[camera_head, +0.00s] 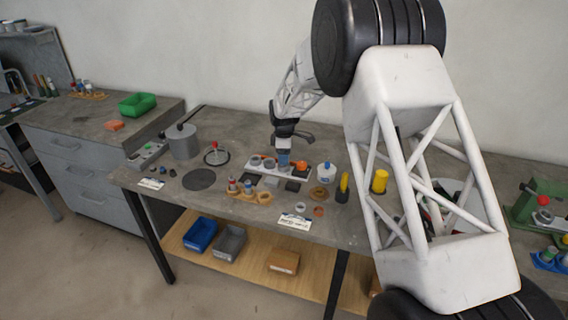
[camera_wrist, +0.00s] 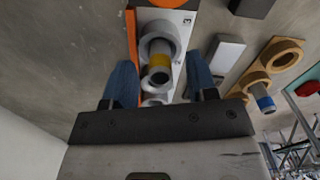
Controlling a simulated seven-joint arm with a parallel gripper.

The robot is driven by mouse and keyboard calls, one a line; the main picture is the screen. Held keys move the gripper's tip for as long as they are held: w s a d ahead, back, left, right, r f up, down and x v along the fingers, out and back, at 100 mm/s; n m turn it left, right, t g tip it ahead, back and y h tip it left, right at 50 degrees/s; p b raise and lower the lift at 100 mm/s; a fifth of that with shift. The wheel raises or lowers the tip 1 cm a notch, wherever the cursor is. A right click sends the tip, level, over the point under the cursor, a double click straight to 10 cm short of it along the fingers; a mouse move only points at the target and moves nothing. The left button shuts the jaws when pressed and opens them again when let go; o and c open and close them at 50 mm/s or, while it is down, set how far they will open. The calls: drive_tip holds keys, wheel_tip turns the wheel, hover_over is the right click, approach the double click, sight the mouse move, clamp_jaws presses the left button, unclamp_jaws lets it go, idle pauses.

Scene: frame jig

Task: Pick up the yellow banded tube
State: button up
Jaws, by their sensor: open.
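The yellow banded tube (camera_wrist: 159,65) shows in the wrist view as a grey tube with a yellow band and an open dark end. It stands in a pale ring holder (camera_wrist: 150,38) on a white strip (camera_wrist: 178,22) with an orange edge. My gripper (camera_wrist: 159,76) is open, with one blue finger on each side of the tube and visible gaps between. In the head view my gripper (camera_head: 283,160) is low over the strip on the middle table. I cannot make out the tube there; my gripper and small scale obscure it.
A wooden holder (camera_wrist: 283,54) with a blue banded tube (camera_wrist: 263,101) is to the right in the wrist view. A pale block (camera_wrist: 228,51) lies between. In the head view, a grey canister (camera_head: 183,142) and yellow cylinders (camera_head: 380,181) stand farther off.

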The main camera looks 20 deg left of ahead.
drive_tip(key=shift+f, duration=0.3)
idle(0.4)
clamp_jaws()
